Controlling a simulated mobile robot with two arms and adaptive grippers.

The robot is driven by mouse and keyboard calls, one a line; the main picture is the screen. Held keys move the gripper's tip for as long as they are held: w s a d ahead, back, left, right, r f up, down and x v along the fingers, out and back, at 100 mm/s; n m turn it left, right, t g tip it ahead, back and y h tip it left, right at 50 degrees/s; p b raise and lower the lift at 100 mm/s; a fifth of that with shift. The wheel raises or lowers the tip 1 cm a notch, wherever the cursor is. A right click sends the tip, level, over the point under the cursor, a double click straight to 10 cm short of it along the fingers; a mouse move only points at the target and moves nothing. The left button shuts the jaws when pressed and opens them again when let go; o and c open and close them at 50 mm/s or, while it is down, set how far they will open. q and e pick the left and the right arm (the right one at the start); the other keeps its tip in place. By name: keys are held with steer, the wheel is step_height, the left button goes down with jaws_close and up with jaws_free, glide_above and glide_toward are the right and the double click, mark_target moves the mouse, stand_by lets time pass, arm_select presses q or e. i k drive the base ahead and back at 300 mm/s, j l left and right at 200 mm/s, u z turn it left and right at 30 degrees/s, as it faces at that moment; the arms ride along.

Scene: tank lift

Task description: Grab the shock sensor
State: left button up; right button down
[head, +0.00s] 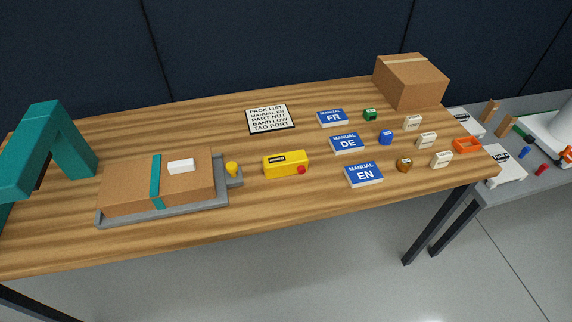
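No object in the head view carries a readable label naming it the shock sensor, so I cannot tell which it is. A small white block (181,166) lies on top of the cardboard package (128,194), just right of its teal band (155,182). A yellow box (285,163) with a dark label and a red knob (301,170) stands to the right of the package. Small cream labelled blocks (426,140) stand in a column at the table's right. Neither of my grippers is in view.
The package sits in a grey tray (165,221) with a yellow knob (232,168) at its right. Blue manuals (346,142), a list sign (270,119) and a cardboard box (411,79) share the wooden table. A teal arch (45,150) stands left. The front edge is clear.

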mark_target(285, 163)
steer(key=l+u, duration=0.3)
steer(key=l, duration=0.4)
steer(key=l+u, duration=0.3)
steer(key=l, duration=0.4)
